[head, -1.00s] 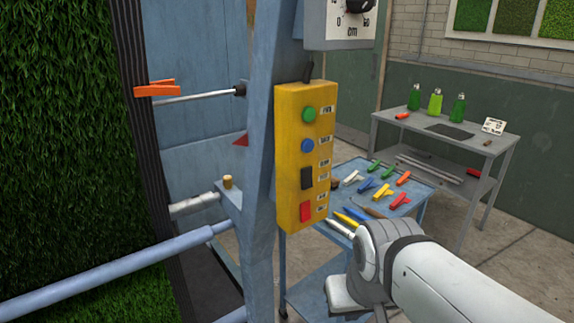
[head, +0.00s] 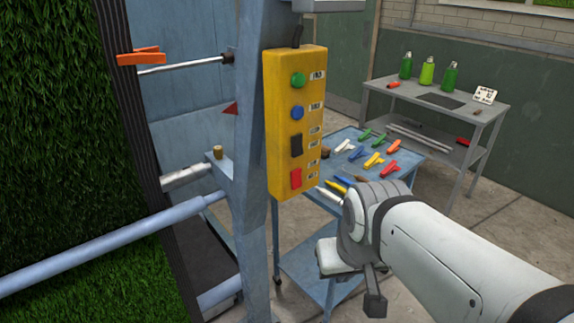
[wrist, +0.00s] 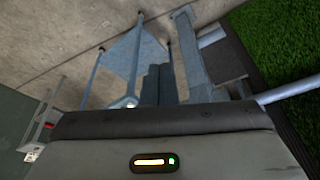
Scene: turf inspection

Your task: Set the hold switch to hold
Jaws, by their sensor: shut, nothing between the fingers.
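A yellow control box (head: 281,150) is fixed upright on the blue frame post. The small labels are too blurred to read, so I cannot tell which control is the hold switch. My gripper shows in the wrist view (wrist: 159,84) with its dark fingers together and empty, pointing toward the floor. In the head view my arm's end is below and right of the box, apart from it.
A blue cart (head: 300,262) with several clips and markers stands behind the box. A grey bench (head: 475,112) with green bottles is farther back right. A blue rail (head: 100,255) and the turf panel (head: 60,120) fill the left. An orange clip (head: 140,57) is on the panel edge.

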